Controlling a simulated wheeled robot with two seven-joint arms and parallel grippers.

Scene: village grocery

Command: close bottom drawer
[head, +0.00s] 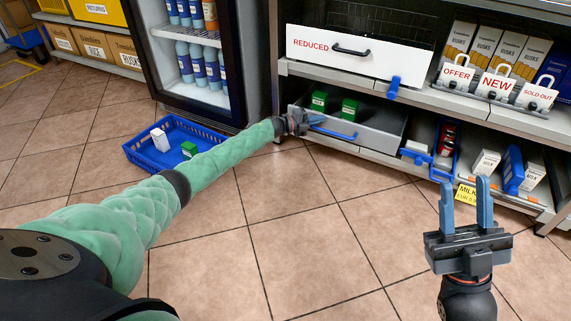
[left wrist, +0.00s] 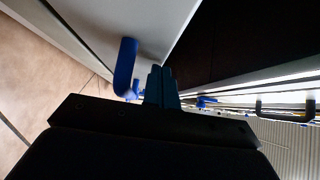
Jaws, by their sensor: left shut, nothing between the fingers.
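The bottom drawer (head: 372,122) is a grey tray on the low shelf of the unit, pulled partly out, with green boxes (head: 349,108) inside. It has a blue bar handle (head: 336,133) on its front, which also shows in the left wrist view as a blue bar (left wrist: 125,68). My left gripper (head: 314,120) is shut and empty at the drawer's left front, close to the handle; I cannot tell whether it touches. Its blue fingers show together in the left wrist view (left wrist: 161,88). My right gripper (head: 466,205) is open and empty over the floor at the right.
A white drawer marked REDUCED (head: 355,49) with a black handle is above. A blue crate (head: 158,166) with boxes stands on the floor at the left, by the fridge (head: 205,65). The middle floor is clear.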

